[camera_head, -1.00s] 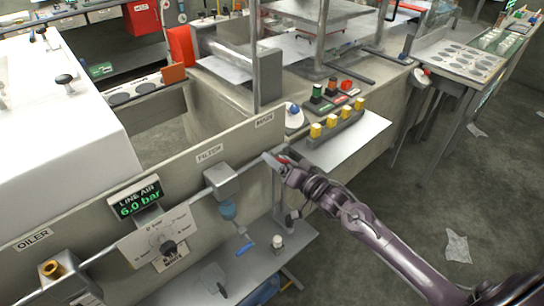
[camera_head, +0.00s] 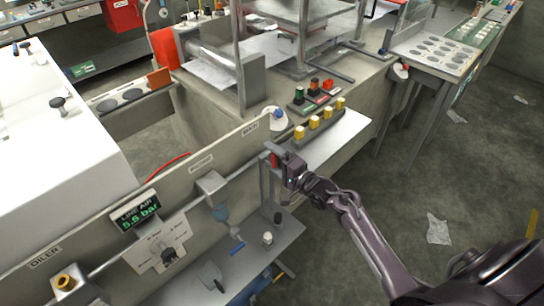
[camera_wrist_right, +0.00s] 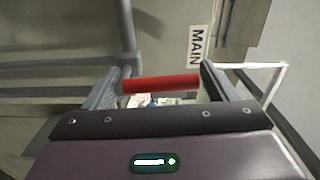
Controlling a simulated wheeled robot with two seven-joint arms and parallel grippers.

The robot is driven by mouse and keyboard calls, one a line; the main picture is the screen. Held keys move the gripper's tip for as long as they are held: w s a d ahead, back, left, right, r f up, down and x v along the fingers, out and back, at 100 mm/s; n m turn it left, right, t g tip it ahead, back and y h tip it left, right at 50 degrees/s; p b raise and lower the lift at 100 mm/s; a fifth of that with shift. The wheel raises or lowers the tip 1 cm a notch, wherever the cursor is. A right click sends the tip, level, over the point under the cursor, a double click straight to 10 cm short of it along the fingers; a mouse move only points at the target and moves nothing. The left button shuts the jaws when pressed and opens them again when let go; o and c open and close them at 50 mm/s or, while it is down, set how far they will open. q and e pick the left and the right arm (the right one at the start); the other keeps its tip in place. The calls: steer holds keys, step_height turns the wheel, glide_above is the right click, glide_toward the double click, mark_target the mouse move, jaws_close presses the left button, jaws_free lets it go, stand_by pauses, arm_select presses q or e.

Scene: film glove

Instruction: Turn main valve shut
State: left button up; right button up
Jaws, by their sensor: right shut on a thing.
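The main valve shows as a red lever handle (camera_wrist_right: 160,84) in the right wrist view, spanning the space between my fingers beside the MAIN label (camera_wrist_right: 194,46). In the head view only a bit of red (camera_head: 275,160) shows at the gripper, at the right end of the air line under the MAIN label (camera_head: 250,128). My right gripper (camera_head: 281,156) is shut on this handle; the valve body is mostly hidden. The line air display (camera_head: 137,211) reads about 5.5 bar. My left gripper is not in view.
Left along the pipe are the filter (camera_head: 212,187), a regulator dial plate (camera_head: 160,245) and the oiler (camera_head: 66,284). A low grey shelf (camera_head: 265,245) with small items lies below. A panel with several yellow knobs (camera_head: 314,122) stands just behind my gripper. Floor at right is mostly open.

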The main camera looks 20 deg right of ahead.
steer(key=shift+w+d+r+m, duration=0.1)
steer(key=shift+d+m, duration=0.05)
steer(key=shift+m, duration=0.35)
steer(key=o, duration=1.3)
steer(key=shift+s+d+f, duration=0.15)
steer(key=shift+s+f, duration=0.05)
steer(key=shift+s, duration=0.2)
steer(key=b+v, duration=0.1)
steer(key=v, duration=0.6)
steer(key=shift+r, duration=0.2)
